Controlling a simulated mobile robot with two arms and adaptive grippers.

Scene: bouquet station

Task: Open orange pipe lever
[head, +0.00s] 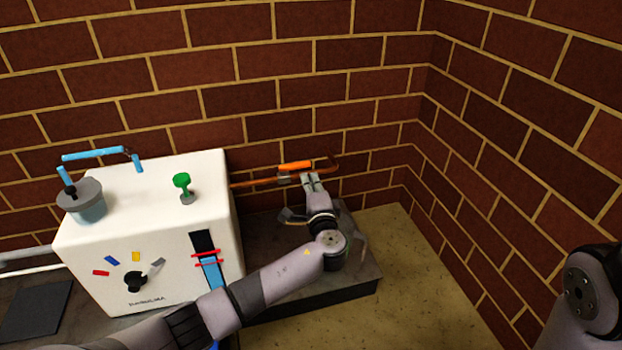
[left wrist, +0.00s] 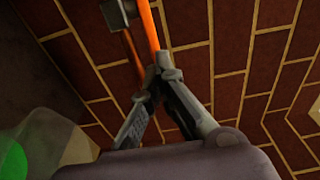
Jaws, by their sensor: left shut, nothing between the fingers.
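The orange pipe lever (head: 296,166) lies roughly level along the copper-brown pipe (head: 255,183) on the brick wall, right of the white machine. My left gripper (head: 312,180) is shut and empty, its fingertips just below the lever's right end. In the left wrist view, the closed fingertips (left wrist: 158,76) meet near the lower end of the orange lever (left wrist: 149,28). I cannot tell whether they touch it. A grey valve block (left wrist: 117,14) shows beside the lever. My right gripper is out of view.
The white machine (head: 150,210) carries a green knob (head: 182,181), a grey-lidded pot (head: 82,203) and a blue pipe (head: 95,153). A dark counter (head: 350,280) lies under my left arm. The brick walls meet in a corner at the right.

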